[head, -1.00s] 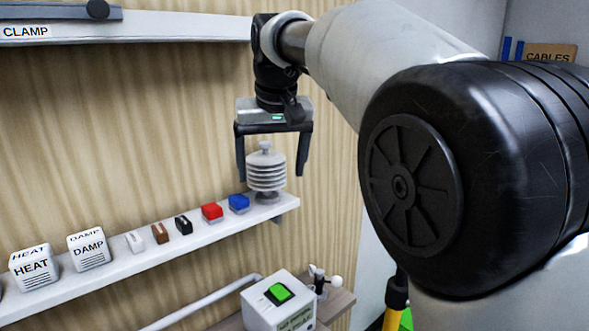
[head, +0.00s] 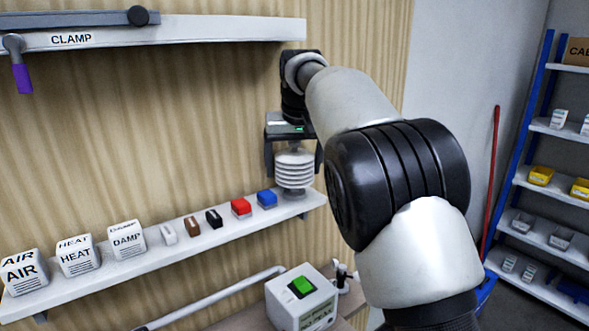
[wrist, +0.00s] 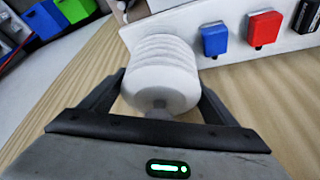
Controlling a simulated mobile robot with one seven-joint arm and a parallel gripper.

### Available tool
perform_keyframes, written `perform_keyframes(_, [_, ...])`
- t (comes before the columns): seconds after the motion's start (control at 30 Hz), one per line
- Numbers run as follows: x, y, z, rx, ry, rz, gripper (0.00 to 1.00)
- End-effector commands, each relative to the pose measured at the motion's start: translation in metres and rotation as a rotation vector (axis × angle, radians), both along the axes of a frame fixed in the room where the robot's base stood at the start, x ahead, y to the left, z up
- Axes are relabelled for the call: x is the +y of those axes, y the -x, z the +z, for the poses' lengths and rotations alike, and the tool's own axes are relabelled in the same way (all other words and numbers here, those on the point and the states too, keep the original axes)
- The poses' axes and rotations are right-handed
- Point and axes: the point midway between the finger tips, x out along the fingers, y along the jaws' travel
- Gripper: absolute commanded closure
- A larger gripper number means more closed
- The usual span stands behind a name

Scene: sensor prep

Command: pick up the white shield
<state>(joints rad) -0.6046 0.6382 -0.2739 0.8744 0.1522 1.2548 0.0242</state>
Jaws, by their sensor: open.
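The white shield (head: 294,170) is a ribbed, stacked-disc piece. It stands upright at the right end of the white wall shelf (head: 150,256). My gripper (head: 293,172) is above it, pointing down, with its fingers on either side of the shield's upper part. In the wrist view the shield (wrist: 160,75) sits between the two open fingers (wrist: 160,95), its rounded top and knob toward the palm. A gap shows beside the right finger; contact on the left cannot be told.
A blue block (head: 267,199) and a red block (head: 241,207) stand left of the shield, then small black, brown and white pieces. White labelled cubes (head: 127,240) stand further left. A clamp rail (head: 200,30) runs above. A box with a green switch (head: 302,298) is below.

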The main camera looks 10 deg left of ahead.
Motion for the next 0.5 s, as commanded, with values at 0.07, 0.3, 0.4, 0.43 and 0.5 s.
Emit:
perform_keyframes(0.07, [0.0006,-0.0015,-0.0029,-0.002,-0.001,0.000,0.18])
perform_keyframes(0.3, [0.0007,-0.0014,-0.0027,-0.002,-0.001,0.000,0.30])
perform_keyframes(0.4, [0.0006,-0.0013,-0.0028,-0.002,-0.001,0.000,0.47])
perform_keyframes(0.43, [0.0005,-0.0014,-0.0028,-0.002,-0.001,0.000,0.52])
perform_keyframes(0.5, [0.0006,-0.0014,-0.0021,-0.002,-0.002,0.000,0.54])
